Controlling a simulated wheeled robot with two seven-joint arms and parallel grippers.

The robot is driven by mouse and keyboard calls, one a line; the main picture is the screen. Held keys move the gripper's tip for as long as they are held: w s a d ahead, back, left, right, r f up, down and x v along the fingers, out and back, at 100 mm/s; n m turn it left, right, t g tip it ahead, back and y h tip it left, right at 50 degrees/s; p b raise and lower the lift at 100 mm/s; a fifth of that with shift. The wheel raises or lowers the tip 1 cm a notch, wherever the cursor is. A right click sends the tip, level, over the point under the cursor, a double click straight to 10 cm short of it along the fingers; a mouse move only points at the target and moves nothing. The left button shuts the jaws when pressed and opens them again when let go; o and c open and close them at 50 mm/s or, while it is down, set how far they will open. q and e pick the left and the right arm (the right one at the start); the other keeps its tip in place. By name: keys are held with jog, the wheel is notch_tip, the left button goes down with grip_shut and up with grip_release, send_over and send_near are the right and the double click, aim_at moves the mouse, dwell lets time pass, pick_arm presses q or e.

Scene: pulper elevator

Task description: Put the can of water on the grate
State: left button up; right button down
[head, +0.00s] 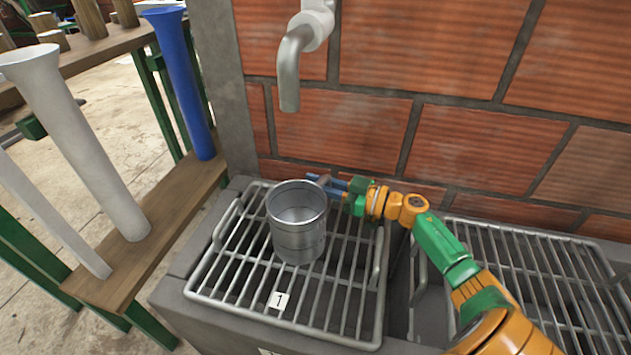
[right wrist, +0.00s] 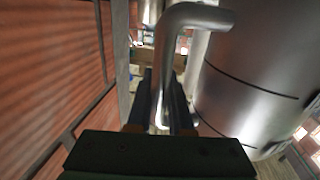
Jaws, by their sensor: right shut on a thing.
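The metal can (head: 298,235) is over the left grate (head: 230,292), under the tap. It looks upright; I cannot tell whether it touches the bars. In the right wrist view the can (right wrist: 250,85) fills the right side, with its bent metal handle (right wrist: 195,14) in the middle. My right gripper (head: 328,182) reaches in from the right behind the can, shut on its handle. The gripper's dark fingers (right wrist: 160,100) show on both sides of the handle in the wrist view. The can's contents cannot be made out. My left gripper is not in view.
A grey tap (head: 290,65) hangs from the brick wall (head: 450,60) above the can. A second grate (head: 530,275) lies to the right. A wooden rack on green legs with white funnels (head: 85,140) and a blue funnel (head: 182,85) stands left.

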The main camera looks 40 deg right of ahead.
jog(key=shift+f, duration=0.1)
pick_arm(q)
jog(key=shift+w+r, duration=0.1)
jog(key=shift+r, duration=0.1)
pick_arm(e)
jog(key=c, duration=0.8)
grip_release()
jog(key=v, duration=0.2)
jog(key=p+v, duration=0.1)
jog(key=v, duration=0.2)
jog(key=r+p+v, duration=0.1)
jog(key=v, duration=0.1)
jog(key=shift+s+d+r, duration=0.1)
jog(key=shift+s+d, duration=0.05)
jog(key=shift+s, duration=0.1)
jog(key=o, duration=0.8)
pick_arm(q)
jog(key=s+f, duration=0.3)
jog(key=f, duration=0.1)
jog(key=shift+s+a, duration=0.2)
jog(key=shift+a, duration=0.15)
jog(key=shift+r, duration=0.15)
pick_arm(e)
jog(key=shift+r, duration=0.1)
